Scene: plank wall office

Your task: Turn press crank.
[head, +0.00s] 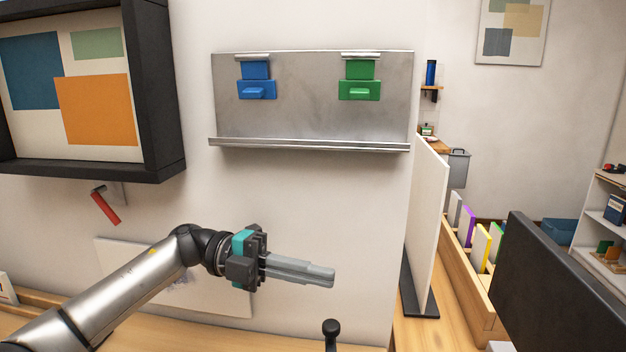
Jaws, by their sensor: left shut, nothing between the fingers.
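A black knob on a short stem (331,328) shows at the bottom edge of the head view. It may be the handle of the press crank; the rest of it is cut off below the frame. My left gripper (322,275) is shut and empty, with its fingers pointing right. In the picture its fingertips are just above the knob and apart from it. My right gripper is not in view.
A metal wall panel (310,115) holds a blue (257,90) and a green piece (359,90). A red handle (105,207) hangs below the black-framed picture (150,90). A white divider (428,220) and a dark panel (555,285) stand at right.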

